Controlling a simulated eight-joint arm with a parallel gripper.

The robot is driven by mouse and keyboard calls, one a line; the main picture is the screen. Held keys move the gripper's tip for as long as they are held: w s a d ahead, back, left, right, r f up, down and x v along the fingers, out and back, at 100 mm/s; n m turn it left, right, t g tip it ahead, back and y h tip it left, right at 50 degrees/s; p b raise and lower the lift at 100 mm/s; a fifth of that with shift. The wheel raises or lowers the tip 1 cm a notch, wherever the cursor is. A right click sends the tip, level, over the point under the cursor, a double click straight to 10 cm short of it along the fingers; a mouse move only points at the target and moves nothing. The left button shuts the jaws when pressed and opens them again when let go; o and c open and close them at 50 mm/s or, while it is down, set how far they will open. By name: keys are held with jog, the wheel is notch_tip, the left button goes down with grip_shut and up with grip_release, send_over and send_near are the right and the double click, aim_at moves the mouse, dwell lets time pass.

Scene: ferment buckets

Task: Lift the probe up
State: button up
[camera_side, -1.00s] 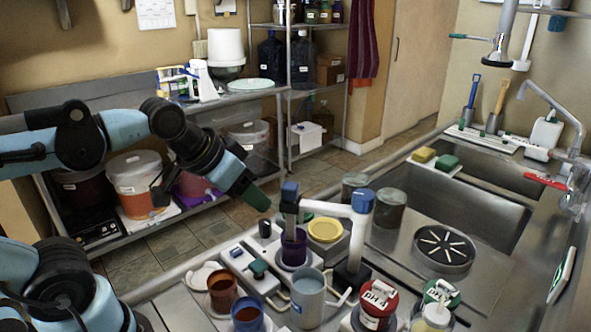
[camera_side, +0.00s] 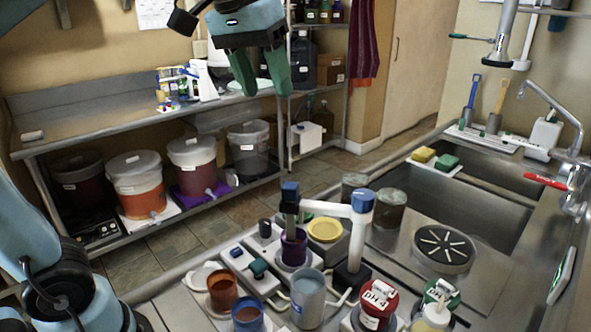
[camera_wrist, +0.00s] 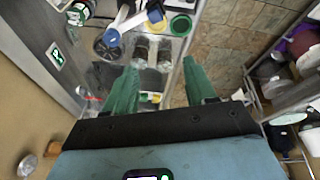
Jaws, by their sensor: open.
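The probe (camera_side: 290,198), with a blue top and grey body, stands upright in a purple cup (camera_side: 294,248) on the counter, at the end of a white arm (camera_side: 328,208) whose post has a blue cap. Its lower end is hidden inside the cup. My gripper (camera_side: 261,72) is high above the back of the counter area, up and left of the probe, with its green fingers pointing down. The fingers are apart with nothing between them and are well clear of the probe. In the wrist view the fingers (camera_wrist: 160,88) are spread; which small blue part there is the probe is unclear.
A sink (camera_side: 455,205) lies right. Buckets (camera_side: 137,185) line the far lower shelf.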

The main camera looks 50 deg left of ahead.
aim_at(290, 185)
jog(key=shift+w+d+f+n+g, duration=0.25)
jog(key=shift+w+f+n+g, duration=0.35)
jog(key=shift+f, duration=2.4)
jog(key=shift+w+d+f+n+g, duration=0.3)
jog(key=shift+w+f+n+g, duration=0.3)
jog(key=shift+f, duration=2.45)
jog(key=shift+w+d+f+n+g, duration=0.25)
jog(key=shift+w+f+n+g, duration=0.3)
jog(key=shift+f, duration=2.45)
grip_shut()
